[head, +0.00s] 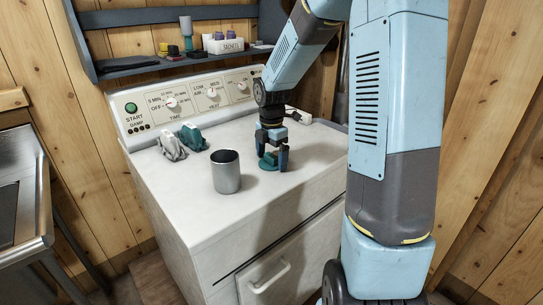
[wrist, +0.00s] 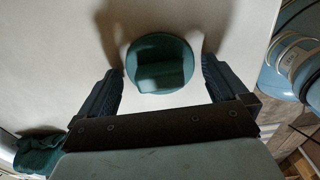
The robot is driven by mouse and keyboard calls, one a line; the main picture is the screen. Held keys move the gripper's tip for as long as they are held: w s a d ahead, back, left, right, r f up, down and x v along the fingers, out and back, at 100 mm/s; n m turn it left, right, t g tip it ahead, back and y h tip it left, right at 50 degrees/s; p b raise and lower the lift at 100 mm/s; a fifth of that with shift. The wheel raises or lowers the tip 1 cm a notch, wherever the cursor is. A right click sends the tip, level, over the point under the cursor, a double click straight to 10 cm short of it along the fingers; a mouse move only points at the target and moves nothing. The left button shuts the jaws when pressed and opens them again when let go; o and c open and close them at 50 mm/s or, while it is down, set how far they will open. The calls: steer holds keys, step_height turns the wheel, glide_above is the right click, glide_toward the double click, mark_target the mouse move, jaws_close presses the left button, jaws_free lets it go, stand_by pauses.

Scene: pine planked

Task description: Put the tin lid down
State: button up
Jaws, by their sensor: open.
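The tin lid (head: 267,164) is a round teal disc on the white appliance top, under my gripper (head: 273,157).
Grey and teal crumpled cloths (head: 181,142) lie behind the tin, by the control panel (head: 190,98). A white plug-like object (head: 298,116) lies behind my gripper. A blue-grey shelf (head: 170,66) holds small items above. The front of the white top (head: 205,215) is clear.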

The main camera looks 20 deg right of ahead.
mark_target(271, 155)
step_height(271, 155, up, 12)
steer(key=s+r+m+t, duration=0.2)
steer(key=s+r+m, duration=0.1)
steer(key=s+m, duration=0.8)
steer(key=s+r+m+t, duration=0.3)
steer(key=s+m, duration=0.8)
steer(key=s, duration=0.4)
steer(key=shift+r+t, duration=0.3)
steer(key=shift+r, duration=0.3)
